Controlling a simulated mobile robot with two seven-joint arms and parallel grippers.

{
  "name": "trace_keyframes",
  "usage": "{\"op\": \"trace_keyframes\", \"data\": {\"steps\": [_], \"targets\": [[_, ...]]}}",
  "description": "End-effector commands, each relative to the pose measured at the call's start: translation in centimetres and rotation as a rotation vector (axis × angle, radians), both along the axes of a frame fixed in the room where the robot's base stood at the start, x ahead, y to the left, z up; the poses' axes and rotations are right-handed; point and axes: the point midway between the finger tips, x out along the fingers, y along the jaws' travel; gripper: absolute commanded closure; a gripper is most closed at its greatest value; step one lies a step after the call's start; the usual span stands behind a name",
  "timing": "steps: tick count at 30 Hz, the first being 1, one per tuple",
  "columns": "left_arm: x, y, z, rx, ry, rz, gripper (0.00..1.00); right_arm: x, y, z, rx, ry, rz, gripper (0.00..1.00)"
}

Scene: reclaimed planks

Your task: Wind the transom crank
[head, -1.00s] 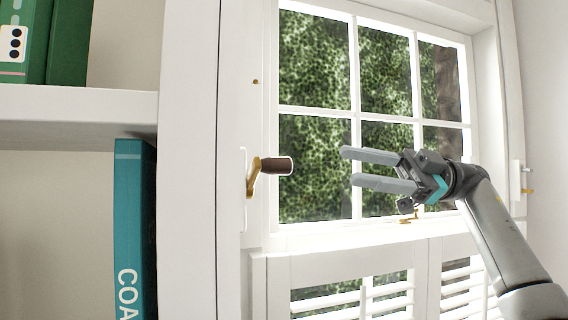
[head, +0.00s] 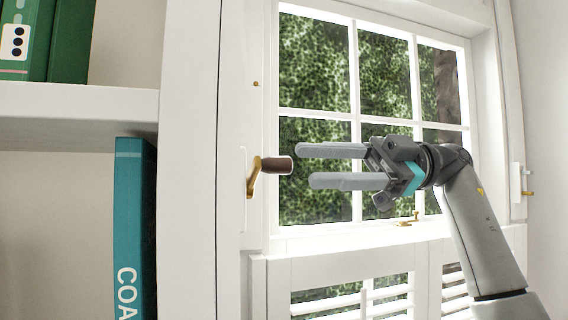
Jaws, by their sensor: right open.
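The transom crank (head: 254,178) is a brass arm on a white plate on the window frame's left post. Its dark brown handle (head: 275,166) sticks out to the right from the top of the arm. My right gripper (head: 304,166) is open, its two grey fingers pointing left. The fingertips are just right of the handle's end, one above and one below its height, with a small gap in the picture. I cannot tell the depth between them. My left gripper is not in view.
A white paned window (head: 365,100) stands behind my gripper, with louvred shutters (head: 365,298) below. A brass latch (head: 408,219) sits on the sill. At the left, a white shelf (head: 75,118) holds green binders (head: 68,40) and a teal book (head: 130,230).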

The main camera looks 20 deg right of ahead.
Motion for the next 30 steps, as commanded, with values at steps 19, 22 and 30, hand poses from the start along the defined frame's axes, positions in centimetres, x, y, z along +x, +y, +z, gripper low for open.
{"op": "trace_keyframes", "data": {"steps": [19,22,30], "targets": [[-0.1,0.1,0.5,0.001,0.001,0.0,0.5,-0.2,5.3,0.0,0.001,-0.001,-0.001,0.45],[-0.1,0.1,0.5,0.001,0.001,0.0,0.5,-0.2,5.3,0.0,0.001,-0.001,-0.001,0.48],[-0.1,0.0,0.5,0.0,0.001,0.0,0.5,-0.2,5.3,0.0,0.001,-0.001,-0.001,0.79]]}}
